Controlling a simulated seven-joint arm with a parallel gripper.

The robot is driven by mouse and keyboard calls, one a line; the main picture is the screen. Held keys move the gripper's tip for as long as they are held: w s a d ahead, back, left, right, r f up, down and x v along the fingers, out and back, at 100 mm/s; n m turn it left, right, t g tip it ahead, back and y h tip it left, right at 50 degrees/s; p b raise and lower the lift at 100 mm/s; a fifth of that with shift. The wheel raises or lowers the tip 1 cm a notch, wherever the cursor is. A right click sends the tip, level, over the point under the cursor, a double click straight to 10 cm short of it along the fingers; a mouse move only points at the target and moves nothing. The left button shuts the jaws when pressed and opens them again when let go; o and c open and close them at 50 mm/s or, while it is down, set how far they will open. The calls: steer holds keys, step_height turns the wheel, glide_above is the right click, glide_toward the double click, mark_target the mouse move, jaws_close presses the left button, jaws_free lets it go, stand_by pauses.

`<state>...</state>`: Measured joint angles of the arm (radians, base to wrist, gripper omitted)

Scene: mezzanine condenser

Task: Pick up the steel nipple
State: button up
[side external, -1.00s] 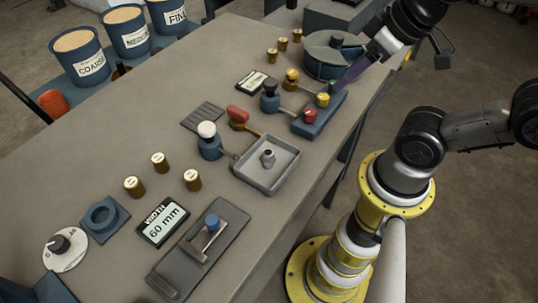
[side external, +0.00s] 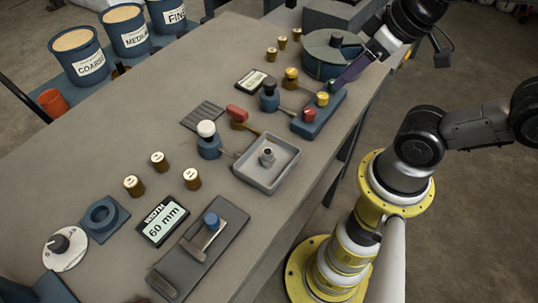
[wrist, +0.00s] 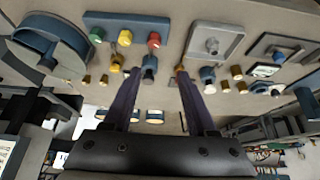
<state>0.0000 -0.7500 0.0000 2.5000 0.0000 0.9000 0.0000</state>
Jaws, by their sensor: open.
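The steel nipple (side external: 268,155) is a small grey metal piece standing in a shallow grey square tray (side external: 247,176) near the bench's front edge. In the wrist view the nipple (wrist: 212,45) shows in the tray (wrist: 233,27), right of my fingers. My gripper (side external: 335,85) is above the button box, well apart from the nipple, toward the far end of the bench. In the wrist view my gripper (wrist: 158,72) has its two dark purple fingers spread, with nothing held between them.
A blue box (side external: 312,120) with red, yellow and green buttons lies under my gripper. A round blue drum (side external: 327,58) stands beyond it. A white-knobbed lever (side external: 207,130) and a red-handled lever (side external: 237,114) stand beside the tray. Several brass weights (side external: 158,161) stand on the bench.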

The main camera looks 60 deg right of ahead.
steer(key=shift+o, duration=0.6)
steer(key=n+g, duration=0.6)
steer(key=n, duration=1.2)
glide_above(267, 152)
step_height(267, 152, down, 4)
step_height(267, 152, down, 13)
steer(key=shift+d+f, duration=0.1)
steer(key=shift+f, duration=0.05)
